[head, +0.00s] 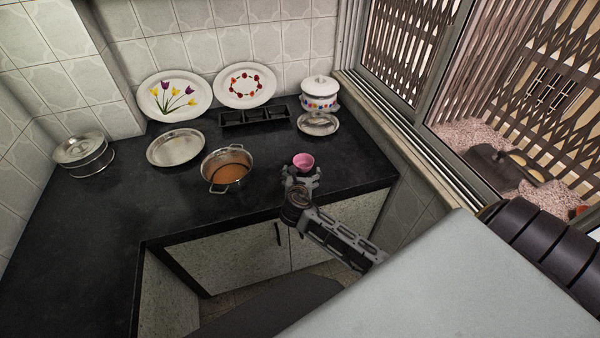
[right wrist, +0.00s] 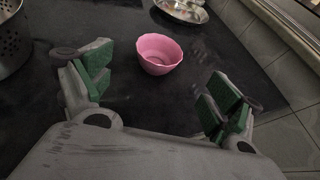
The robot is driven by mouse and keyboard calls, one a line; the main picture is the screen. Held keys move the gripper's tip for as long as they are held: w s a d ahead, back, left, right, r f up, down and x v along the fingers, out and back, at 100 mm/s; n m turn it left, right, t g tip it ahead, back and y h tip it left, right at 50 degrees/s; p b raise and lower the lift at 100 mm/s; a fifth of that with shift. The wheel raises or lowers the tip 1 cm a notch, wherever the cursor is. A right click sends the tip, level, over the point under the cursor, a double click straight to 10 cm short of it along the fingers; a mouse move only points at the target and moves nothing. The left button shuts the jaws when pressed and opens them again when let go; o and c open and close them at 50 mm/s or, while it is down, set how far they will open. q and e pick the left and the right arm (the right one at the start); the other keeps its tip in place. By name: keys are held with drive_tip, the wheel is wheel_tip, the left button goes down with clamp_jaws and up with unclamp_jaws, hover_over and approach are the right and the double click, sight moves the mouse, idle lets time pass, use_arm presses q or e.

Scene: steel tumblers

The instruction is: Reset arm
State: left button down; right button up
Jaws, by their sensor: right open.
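My right gripper (head: 302,175) is at the front edge of the dark counter, just in front of a small pink bowl (head: 303,161). In the right wrist view the gripper (right wrist: 155,98) is open, its green-padded fingers spread wide with nothing between them. The pink bowl also shows in the right wrist view (right wrist: 160,53), upright on the counter beyond the fingertips and apart from them. My left gripper is not seen.
A steel pot (head: 227,169) with orange-brown contents stands left of the gripper. A steel plate (head: 175,148), a black tray (head: 254,117), a lidded white pot (head: 319,94) and a steel dish (head: 318,124) are behind.

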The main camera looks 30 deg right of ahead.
idle(0.3)
drive_tip(key=shift+s+a+f+m, duration=0.15)
drive_tip(key=shift+s+f+m, duration=0.05)
drive_tip(key=shift+s+m, duration=0.25)
drive_tip(key=shift+s+a+f+m, duration=0.15)
drive_tip(key=shift+s+m, duration=0.15)
drive_tip(key=shift+m, duration=0.25)
drive_tip(key=s+a+m+g+y, duration=0.4)
drive_tip(key=s+a+m, duration=0.1)
drive_tip(key=s+m, duration=0.65)
drive_tip(key=s+a+m+g+y, duration=0.35)
drive_tip(key=s+a+m, duration=0.25)
drive_tip(key=s+m, duration=0.6)
wheel_tip(320, 180, down, 33)
drive_tip(key=s+m+g, duration=0.1)
drive_tip(key=s+d+f, duration=0.2)
drive_tip(key=s+f, duration=0.8)
drive_tip(key=s, duration=0.1)
drive_tip(key=s+d+f+g, duration=0.1)
drive_tip(key=s+d+f, duration=0.1)
drive_tip(key=s+f, duration=0.8)
drive_tip(key=shift+s+d, duration=0.15)
drive_tip(key=shift+s, duration=0.8)
drive_tip(key=shift+f, duration=0.1)
